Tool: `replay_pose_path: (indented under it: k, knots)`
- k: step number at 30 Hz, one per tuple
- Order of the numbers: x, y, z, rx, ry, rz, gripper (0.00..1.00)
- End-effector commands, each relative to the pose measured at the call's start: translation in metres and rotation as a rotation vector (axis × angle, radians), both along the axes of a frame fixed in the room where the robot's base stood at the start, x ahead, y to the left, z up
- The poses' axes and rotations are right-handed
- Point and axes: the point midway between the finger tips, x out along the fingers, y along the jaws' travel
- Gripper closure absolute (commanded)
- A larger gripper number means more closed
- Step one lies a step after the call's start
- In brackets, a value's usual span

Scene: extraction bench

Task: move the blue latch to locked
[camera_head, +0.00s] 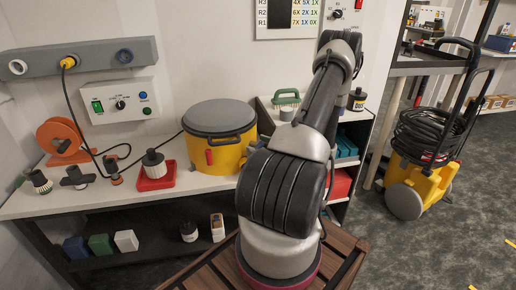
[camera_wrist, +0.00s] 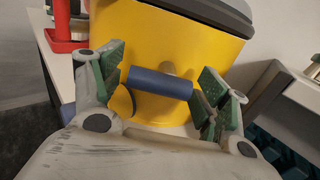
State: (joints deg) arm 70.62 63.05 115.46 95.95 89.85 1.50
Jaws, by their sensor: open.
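My gripper (camera_wrist: 163,76) is open, with one green-padded finger to each side of the latch's ends. I cannot tell whether either pad touches it. The blue latch and my gripper are hidden there.
A red tray (camera_head: 156,177) with a dark-topped bottle stands left of the container. A shelf unit (camera_head: 359,135) with teal and red boxes stands to its right, partly behind my arm.

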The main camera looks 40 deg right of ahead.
Motion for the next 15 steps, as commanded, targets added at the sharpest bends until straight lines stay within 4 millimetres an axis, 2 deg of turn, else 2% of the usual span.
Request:
replay_pose_path:
  k: [5,8,13,15]
  knots:
    - [0.0002,0.0000,0.0001,0.000,0.000,0.000,0.25]
    - [0.0001,0.0000,0.0001,0.000,0.000,0.000,0.40]
    - [0.0001,0.0001,0.0001,0.000,0.000,0.001,0.71]
    - [0.0001,0.0001,0.0001,0.000,0.000,0.001,0.71]
